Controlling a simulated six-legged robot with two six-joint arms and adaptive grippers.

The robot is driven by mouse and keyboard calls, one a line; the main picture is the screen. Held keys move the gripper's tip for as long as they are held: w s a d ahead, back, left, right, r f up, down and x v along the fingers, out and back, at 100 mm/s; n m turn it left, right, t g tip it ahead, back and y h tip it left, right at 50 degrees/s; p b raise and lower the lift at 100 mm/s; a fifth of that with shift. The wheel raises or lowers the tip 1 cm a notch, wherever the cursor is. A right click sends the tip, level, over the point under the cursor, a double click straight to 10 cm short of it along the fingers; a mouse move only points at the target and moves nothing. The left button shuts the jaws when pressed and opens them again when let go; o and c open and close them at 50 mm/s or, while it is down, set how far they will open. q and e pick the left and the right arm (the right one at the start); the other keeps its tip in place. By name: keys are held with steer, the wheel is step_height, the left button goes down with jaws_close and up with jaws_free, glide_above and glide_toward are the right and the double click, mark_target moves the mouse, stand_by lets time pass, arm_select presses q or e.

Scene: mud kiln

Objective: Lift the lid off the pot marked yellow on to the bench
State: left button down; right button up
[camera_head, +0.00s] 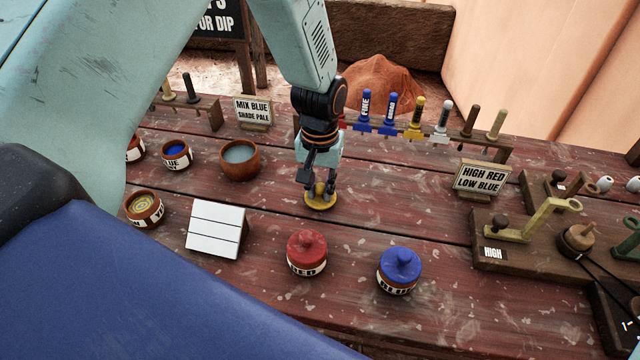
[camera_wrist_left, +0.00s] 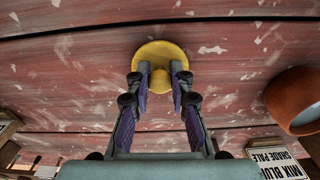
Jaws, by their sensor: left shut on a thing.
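The yellow lid (camera_head: 319,199) is on or just above the bench (camera_head: 330,240), in the middle of the head view. My left gripper (camera_head: 320,187) points down and is shut on the lid's knob. In the left wrist view the two fingers (camera_wrist_left: 160,80) close on both sides of the knob of the yellow lid (camera_wrist_left: 160,55). The pot marked yellow (camera_head: 144,208) stands open at the left, with a yellow swirl inside. I cannot tell whether the lid's underside touches the bench. My right gripper is not in view.
A red-lidded pot (camera_head: 307,253) and a blue-lidded pot (camera_head: 399,270) stand in front. A white folded card (camera_head: 217,230), a bowl (camera_head: 240,160) and an open blue pot (camera_head: 177,155) are left. A tool rack (camera_head: 430,137) runs behind; wooden levers (camera_head: 520,228) are right.

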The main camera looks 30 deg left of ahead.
arm_select(q)
steer(key=shift+f, duration=0.15)
stand_by(0.4)
steer(key=c, duration=1.1)
jaws_free()
steer(key=o, duration=0.5)
steer(key=shift+c, duration=0.2)
steer(key=shift+p, duration=0.3)
steer(key=shift+r+p, duration=3.55)
steer(key=shift+r, duration=0.2)
